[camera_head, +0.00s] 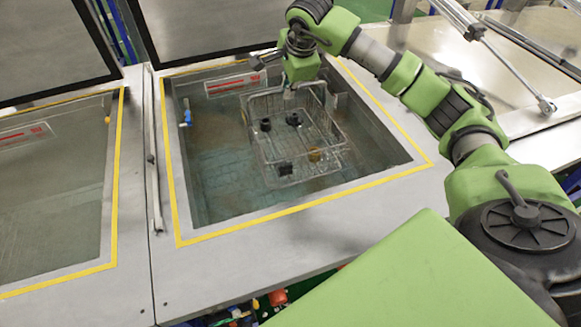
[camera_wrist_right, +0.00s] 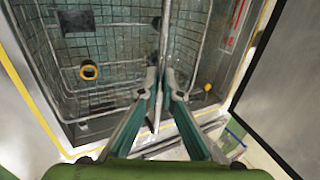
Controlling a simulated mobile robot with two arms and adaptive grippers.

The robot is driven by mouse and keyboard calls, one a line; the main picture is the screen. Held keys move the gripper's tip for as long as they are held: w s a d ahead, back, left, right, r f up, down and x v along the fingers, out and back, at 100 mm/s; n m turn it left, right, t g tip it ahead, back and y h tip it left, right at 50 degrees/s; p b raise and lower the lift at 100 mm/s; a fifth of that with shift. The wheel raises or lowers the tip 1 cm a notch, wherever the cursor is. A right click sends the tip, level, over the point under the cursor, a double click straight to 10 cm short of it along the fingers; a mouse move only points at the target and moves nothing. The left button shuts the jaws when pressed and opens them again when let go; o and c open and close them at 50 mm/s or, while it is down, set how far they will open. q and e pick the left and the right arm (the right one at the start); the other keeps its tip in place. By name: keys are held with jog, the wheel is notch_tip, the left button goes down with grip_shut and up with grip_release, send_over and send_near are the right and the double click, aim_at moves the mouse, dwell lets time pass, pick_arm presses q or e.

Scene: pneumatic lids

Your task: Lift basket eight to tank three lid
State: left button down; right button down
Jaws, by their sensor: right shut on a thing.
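A wire basket (camera_head: 297,145) is inside the open middle tank (camera_head: 340,198), toward its back right. It holds a few small black parts (camera_head: 293,119) and a gold-coloured part (camera_head: 314,156). My right gripper (camera_head: 290,94) reaches down from above to the basket's back upper edge. In the right wrist view its two fingers (camera_wrist_right: 163,84) close on a wire bar of the basket (camera_wrist_right: 196,50). I cannot tell whether the basket rests on the tank floor or hangs above it. No number is readable on basket or tanks. My left gripper is not in view.
Another open tank (camera_head: 50,190) lies to the left. Raised dark lids (camera_head: 215,25) stand behind both. A closed metal lid (camera_head: 490,55) with a gas strut (camera_head: 510,75) lies at the right. Grey rims with yellow stripes surround the openings. My right arm crosses the right side.

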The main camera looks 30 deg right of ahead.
jog(key=shift+r+p, duration=1.4)
jog(key=shift+r, duration=1.2)
jog(key=shift+w+d, duration=0.1)
dwell(2.1)
